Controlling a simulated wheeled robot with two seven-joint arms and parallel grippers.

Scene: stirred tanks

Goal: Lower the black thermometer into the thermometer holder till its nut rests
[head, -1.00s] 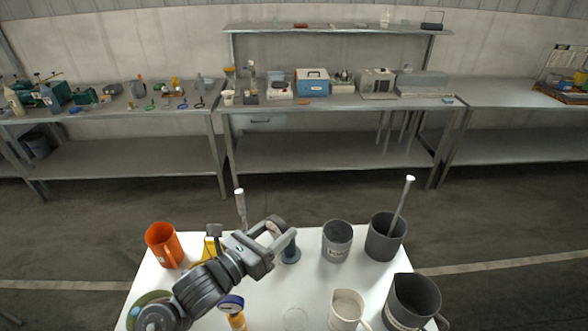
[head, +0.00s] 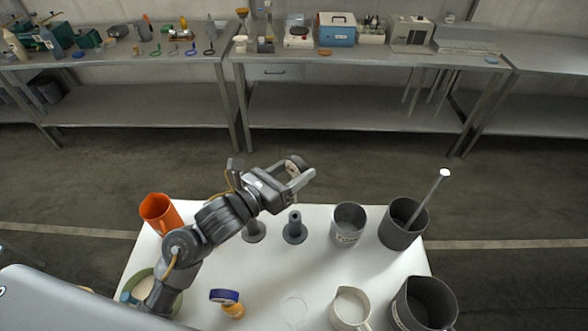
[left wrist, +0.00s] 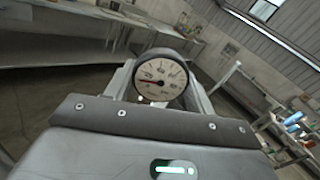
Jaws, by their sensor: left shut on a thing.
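The black thermometer has a round white dial with a dark rim (left wrist: 160,80), seen between the fingers in the left wrist view. Its head also shows at the fingertips in the head view (head: 295,163). My left gripper (head: 302,172) is shut on it, above the white table. Its stem and nut cannot be made out. A dark upright stand with a round base (head: 294,230) is below the gripper and apart from it; it looks like the thermometer holder. A second round base (head: 254,233) is to its left, its upper part hidden by my arm. My right gripper is not in view.
A grey beaker (head: 348,226) and a larger dark one (head: 398,235) with a white-topped rod (head: 430,195) stand to the right. An orange jug (head: 158,212), white jug (head: 350,309), dark jug (head: 425,303) and blue-topped item (head: 226,297) share the white table (head: 270,275).

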